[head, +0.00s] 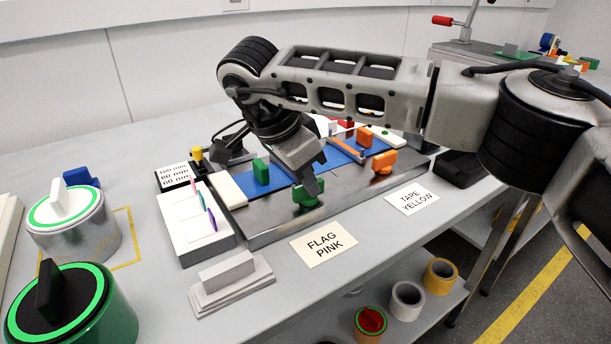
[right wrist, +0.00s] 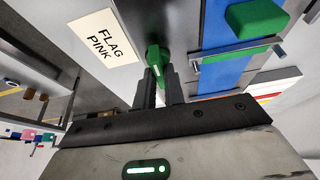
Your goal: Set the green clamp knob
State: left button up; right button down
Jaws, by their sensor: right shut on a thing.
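The green clamp knob (head: 305,196) sits on the front side of the grey metal fixture (head: 270,228), left of an orange knob (head: 383,162). My right gripper (head: 314,187) reaches down over it from above and partly hides it. In the right wrist view the green knob (right wrist: 157,60), with a pale mark on it, lies between the two dark fingers of my right gripper (right wrist: 160,80). The fingers are shut on it. My left gripper does not show.
A green block (head: 262,171) and an orange block (head: 364,136) stand on the blue strip. Cards reading FLAG PINK (head: 324,244) and TAPE YELLOW (head: 412,200) lie in front. A white pen tray (head: 196,235) stands left. Two round dials (head: 75,240) stand at far left.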

jog(key=shift+r, duration=0.1)
jog(key=c, duration=1.5)
grip_release()
pick_arm(q)
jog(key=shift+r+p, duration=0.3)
jog(key=shift+p, duration=0.65)
pick_arm(e)
jog(key=v, duration=1.6)
jog(key=shift+w, duration=0.1)
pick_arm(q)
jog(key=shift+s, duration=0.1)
